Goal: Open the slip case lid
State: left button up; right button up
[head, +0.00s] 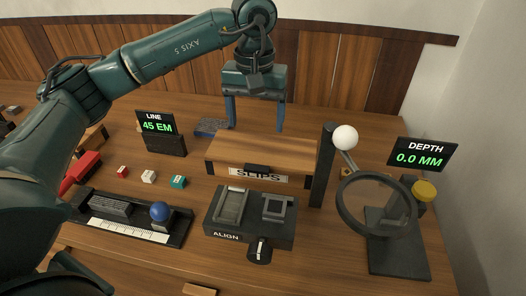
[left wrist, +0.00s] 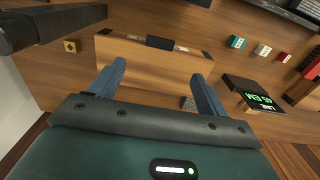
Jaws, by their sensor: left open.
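The slip case (head: 265,153) is a wooden box with a dark handle and a "SLIPS" label on its front, in the middle of the table. Its lid looks shut. In the left wrist view the case (left wrist: 150,62) lies beneath the fingers, its label and handle at the far edge. My left gripper (head: 256,128) points down with its blue fingers spread, empty, near the back edge of the case. The same fingers show in the left wrist view (left wrist: 158,70). I cannot tell the exact height above the lid. My right gripper is not in view.
A dark post with a white ball (head: 345,137) stands at the case's right, beside a magnifier (head: 377,205) and a depth display (head: 422,154). In front is the ALIGN block (head: 250,220). At left are the line display (head: 157,124), small coloured blocks and a ruler tray (head: 125,233).

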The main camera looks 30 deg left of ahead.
aim_at(257, 169)
pick_arm(q)
notch_tip(257, 169, down, 12)
jog(key=shift+s+f+p, duration=0.15)
jog(key=shift+f+p, duration=0.1)
jog(key=shift+p, duration=0.5)
jog(key=shift+r, duration=0.1)
jog(key=c, duration=1.4)
